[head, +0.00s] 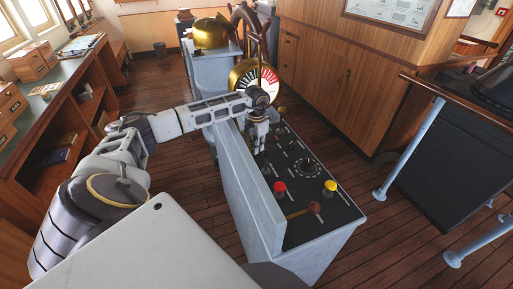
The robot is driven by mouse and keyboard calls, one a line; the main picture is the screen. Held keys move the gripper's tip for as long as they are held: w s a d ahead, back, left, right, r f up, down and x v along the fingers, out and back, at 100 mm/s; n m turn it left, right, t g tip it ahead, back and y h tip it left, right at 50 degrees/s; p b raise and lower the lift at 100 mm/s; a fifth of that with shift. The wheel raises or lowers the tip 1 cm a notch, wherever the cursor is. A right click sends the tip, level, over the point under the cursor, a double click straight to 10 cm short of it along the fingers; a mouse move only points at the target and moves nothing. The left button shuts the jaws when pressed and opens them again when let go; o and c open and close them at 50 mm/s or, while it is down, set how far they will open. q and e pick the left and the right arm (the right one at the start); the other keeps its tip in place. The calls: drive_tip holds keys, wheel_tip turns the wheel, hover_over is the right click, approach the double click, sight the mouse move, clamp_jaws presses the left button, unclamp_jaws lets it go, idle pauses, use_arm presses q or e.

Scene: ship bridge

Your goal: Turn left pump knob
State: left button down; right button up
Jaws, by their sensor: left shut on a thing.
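A grey console (238,195) with a dark sloping control panel (318,205) stands in the middle of the head view. My left arm reaches across from the left, and my left gripper (258,146) points down at the upper left part of the panel. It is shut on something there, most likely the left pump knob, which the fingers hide. The panel also carries a red knob (279,188), a yellow knob (330,187), a brown-red knob (314,208) and a round dial (306,167). My right gripper is not in view.
A long counter with boxes (34,62) runs along the left. Blue-grey railing posts (413,150) stand at the right. Wooden floor (365,240) is clear right of the console.

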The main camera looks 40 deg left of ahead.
use_arm(q)
drive_tip(key=m+b, duration=0.1)
drive_tip(key=m, duration=0.3)
drive_tip(key=shift+d+m+b, duration=0.1)
drive_tip(key=shift+m+b, duration=0.2)
drive_tip(key=shift+b, duration=0.1)
drive_tip(key=m+b, duration=0.1)
drive_tip(key=m, duration=0.2)
drive_tip(key=shift+d+m, duration=0.1)
drive_tip(key=shift+m, duration=0.2)
drive_tip(key=shift+s+m+b, duration=0.1)
drive_tip(key=shift+m+b, duration=0.25)
drive_tip(key=shift+m, duration=0.55)
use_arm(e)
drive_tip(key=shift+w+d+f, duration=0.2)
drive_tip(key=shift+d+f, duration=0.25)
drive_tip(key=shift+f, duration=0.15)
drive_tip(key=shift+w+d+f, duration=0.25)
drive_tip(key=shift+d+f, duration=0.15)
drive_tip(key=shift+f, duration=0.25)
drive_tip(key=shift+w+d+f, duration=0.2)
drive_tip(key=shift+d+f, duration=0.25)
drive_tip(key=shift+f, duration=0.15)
use_arm(q)
drive_tip(key=shift+r, duration=0.1)
drive_tip(key=c, duration=1.6)
unclamp_jaws()
drive_tip(key=shift+o, duration=0.5)
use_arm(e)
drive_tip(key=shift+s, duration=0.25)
